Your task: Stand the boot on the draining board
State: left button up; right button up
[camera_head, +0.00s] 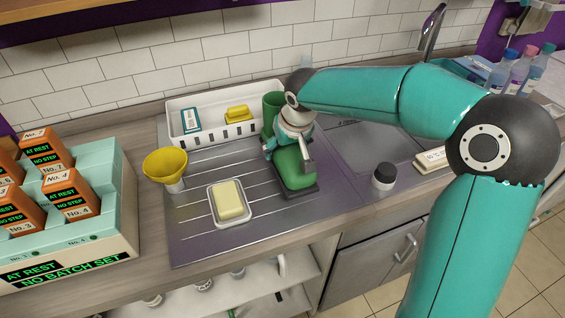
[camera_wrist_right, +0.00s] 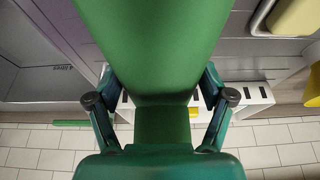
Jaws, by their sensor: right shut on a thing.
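A green boot (camera_head: 295,170) with a dark sole is over the ridged metal draining board (camera_head: 200,235), between the soap dish and the sink. It looks upright, its toe toward the front of the board and its green shaft (camera_head: 272,104) behind the wrist. My right gripper (camera_head: 288,151) reaches in from the right and is shut on the boot. In the right wrist view the green boot (camera_wrist_right: 155,45) fills the middle, with a finger on each side. I cannot tell whether the sole touches the board, as the gripper hides part of the boot. My left gripper is not in view.
A soap dish (camera_head: 213,212) with a yellow bar and a yellow funnel-like cup (camera_head: 165,163) stand left on the board. A white rack (camera_head: 186,137) is behind. A dark-capped jar (camera_head: 384,177) stands right. Orange boxes (camera_head: 72,195) stand far left. The board's front is clear.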

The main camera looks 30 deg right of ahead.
aim_at(290, 151)
jog(key=shift+f, duration=2.1)
jog(key=shift+f, duration=0.15)
jog(key=o, duration=1.7)
jog(key=shift+c, duration=0.2)
jog(key=v, duration=1.2)
jog(key=shift+s, duration=0.15)
